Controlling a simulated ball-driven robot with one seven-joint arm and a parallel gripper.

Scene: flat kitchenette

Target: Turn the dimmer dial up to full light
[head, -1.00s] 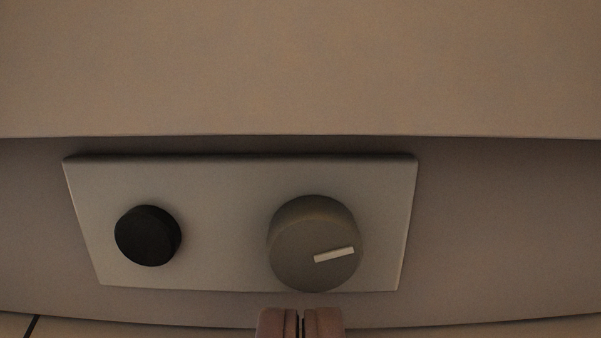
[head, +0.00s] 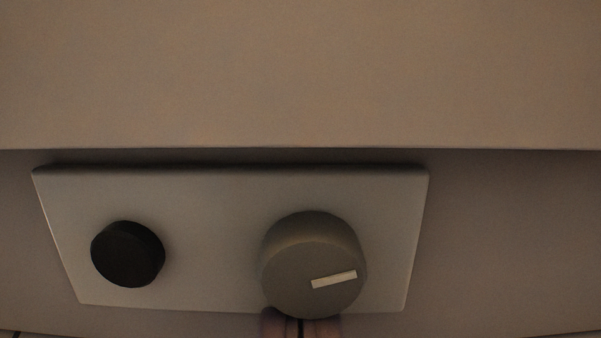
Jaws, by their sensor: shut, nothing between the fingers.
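The dimmer dial (head: 300,252) is a round grey knob on the right part of a pale wall plate (head: 205,200). Its white pointer mark (head: 334,279) points right and slightly up in the picture. My gripper (head: 301,325) is at the bottom edge of the view, just below the dial. Its two fingers are shut together with nothing between them. The dial's lower edge covers part of the fingertips; I cannot tell whether they touch it.
A round black knob (head: 128,254) sits on the left part of the plate. A broad, pale overhanging surface (head: 300,75) fills the top of the view above the plate. The wall (head: 510,230) right of the plate is bare. The light is dim.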

